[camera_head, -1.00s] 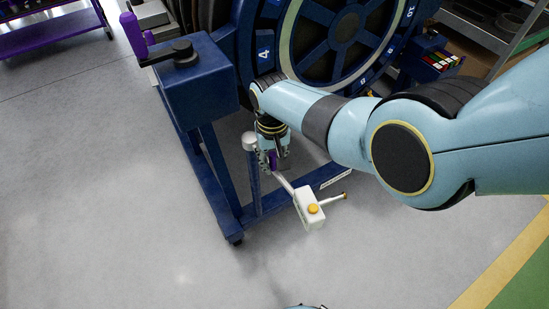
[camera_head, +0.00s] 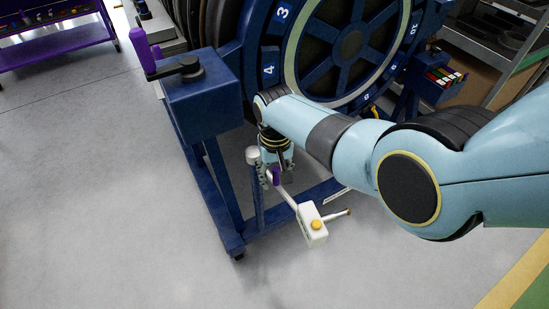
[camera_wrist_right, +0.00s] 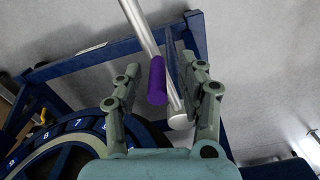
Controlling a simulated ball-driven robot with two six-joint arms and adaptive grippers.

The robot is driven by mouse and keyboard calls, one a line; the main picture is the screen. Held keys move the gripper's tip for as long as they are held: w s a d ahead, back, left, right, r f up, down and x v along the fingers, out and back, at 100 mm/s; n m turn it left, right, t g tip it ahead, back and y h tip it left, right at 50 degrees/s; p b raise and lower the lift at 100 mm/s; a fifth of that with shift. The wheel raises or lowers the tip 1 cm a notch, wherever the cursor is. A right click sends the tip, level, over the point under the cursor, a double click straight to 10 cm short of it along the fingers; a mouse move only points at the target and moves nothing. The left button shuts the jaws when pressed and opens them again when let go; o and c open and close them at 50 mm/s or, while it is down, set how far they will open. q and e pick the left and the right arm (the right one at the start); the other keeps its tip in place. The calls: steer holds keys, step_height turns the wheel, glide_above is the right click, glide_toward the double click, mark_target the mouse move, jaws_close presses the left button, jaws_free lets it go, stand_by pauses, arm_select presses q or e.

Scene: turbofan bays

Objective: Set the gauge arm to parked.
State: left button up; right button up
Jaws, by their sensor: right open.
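The gauge arm is a pale rod with a purple grip (camera_head: 275,176), ending in a white box (camera_head: 312,224) with a yellow button and a short side rod. It pivots at a post with a silver cap (camera_head: 252,155) on the blue stand, and slants out towards the lower right. My right gripper (camera_head: 272,168) is at the purple grip, pointing down. In the right wrist view the purple grip (camera_wrist_right: 157,80) lies between the two open fingers, nearer the left one, with a gap on the right. I cannot tell whether a finger touches it. My left gripper is out of view.
A blue box (camera_head: 205,100) with a black lever and purple handle stands left of my right arm. The numbered turbofan ring (camera_head: 283,45) is behind. A purple cart (camera_head: 60,40) is at upper left, a shelf (camera_head: 490,50) at upper right. The front floor is clear.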

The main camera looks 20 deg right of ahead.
steer(key=r, duration=1.1)
steer(key=shift+s+a+r, duration=0.1)
steer(key=shift+a+r, duration=0.05)
steer(key=shift+a, duration=0.05)
